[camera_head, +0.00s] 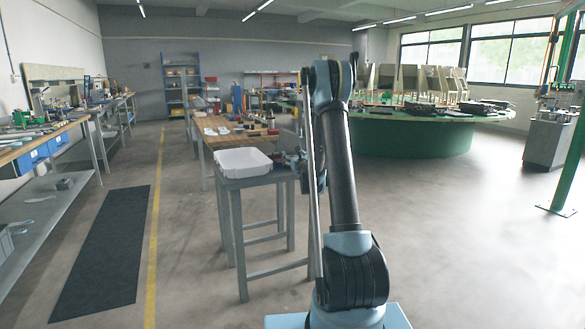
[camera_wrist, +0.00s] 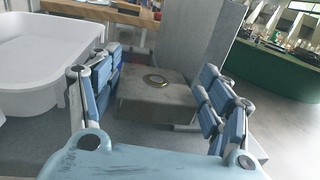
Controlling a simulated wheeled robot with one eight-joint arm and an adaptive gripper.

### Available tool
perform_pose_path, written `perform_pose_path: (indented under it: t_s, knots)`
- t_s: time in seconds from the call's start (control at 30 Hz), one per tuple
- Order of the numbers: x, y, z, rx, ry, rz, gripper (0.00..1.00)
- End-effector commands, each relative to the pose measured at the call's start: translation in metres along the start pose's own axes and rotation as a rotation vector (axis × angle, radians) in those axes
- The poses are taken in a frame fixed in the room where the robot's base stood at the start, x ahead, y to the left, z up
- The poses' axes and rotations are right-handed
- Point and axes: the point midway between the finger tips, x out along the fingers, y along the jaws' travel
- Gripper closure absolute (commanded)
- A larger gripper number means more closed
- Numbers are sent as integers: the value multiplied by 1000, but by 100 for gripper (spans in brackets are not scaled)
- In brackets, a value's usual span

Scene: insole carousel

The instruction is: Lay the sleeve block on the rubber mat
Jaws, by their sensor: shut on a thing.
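The sleeve block is a grey block with a brass-coloured ring around a hole in its top (camera_wrist: 135,99). In the wrist view it sits between the blue pads of my gripper (camera_wrist: 160,98), which is shut on it. I cannot tell whether its underside touches the small grey table. In the head view my gripper is mostly hidden behind my arm, at the right side of that table, and the block is not clear there. The rubber mat (camera_head: 105,250) is a long dark strip flat on the floor at the left, apart from my gripper, with nothing on it.
A white tray (camera_head: 242,162) stands on the small grey table (camera_head: 262,180), left of my gripper. A grey upright panel (camera_wrist: 205,35) stands behind the block. A workbench (camera_head: 42,140) runs along the left of the mat. A round green table (camera_head: 415,140) is at right.

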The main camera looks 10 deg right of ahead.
Motion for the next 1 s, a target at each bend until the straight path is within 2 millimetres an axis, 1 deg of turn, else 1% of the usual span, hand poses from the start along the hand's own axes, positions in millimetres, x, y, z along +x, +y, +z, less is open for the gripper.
perform_pose_path:
  t_s: [0.27, 0.53, 0.77, 0.8, 0.9, 1.0]
  knots:
    - [0, 0, -11, 0, 0, 0, 93]
    - [-2, -1, -38, 0, 0, 0, 93]
    - [-2, -1, -41, 0, 0, -1, 93]
    - [-2, -1, -41, 0, 0, -1, 26]
    - [-2, -1, -41, 0, 0, -1, 7]
    - [-2, -2, -41, 0, 0, -1, 7]
